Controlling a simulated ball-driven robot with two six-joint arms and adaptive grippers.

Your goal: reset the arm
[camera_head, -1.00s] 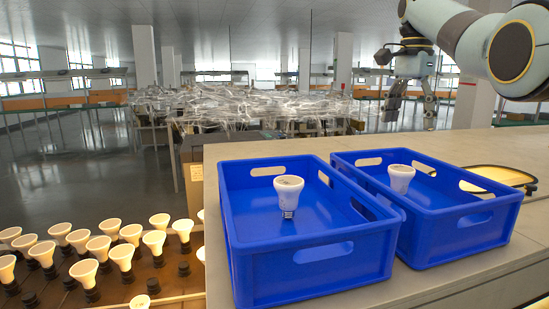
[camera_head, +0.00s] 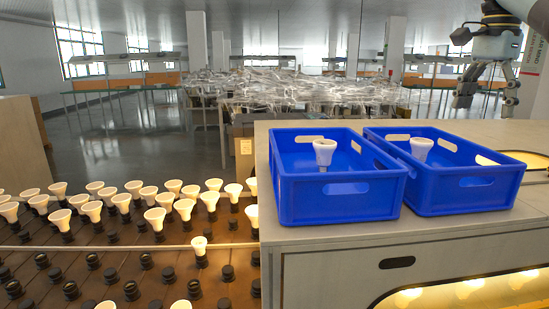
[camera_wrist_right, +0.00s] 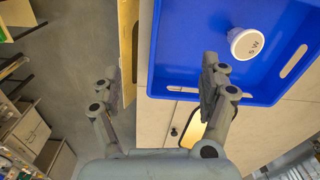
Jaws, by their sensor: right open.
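My right gripper (camera_head: 487,100) is open and empty at the upper right of the head view, raised above and behind the right end of the counter. In the right wrist view its two fingers (camera_wrist_right: 160,72) stand wide apart with nothing between them. A blue crate (camera_wrist_right: 178,70) lies beyond the right finger there, with a white bulb (camera_wrist_right: 250,42) in it. My left gripper is not in view.
Two blue crates (camera_head: 340,207) (camera_head: 468,203) stand side by side on the counter (camera_head: 330,240), each with one white bulb (camera_head: 324,150) (camera_head: 421,147). Left of the counter is a rack of sockets (camera_head: 110,255) with several lit bulbs. Grey floor (camera_head: 120,150) lies open behind.

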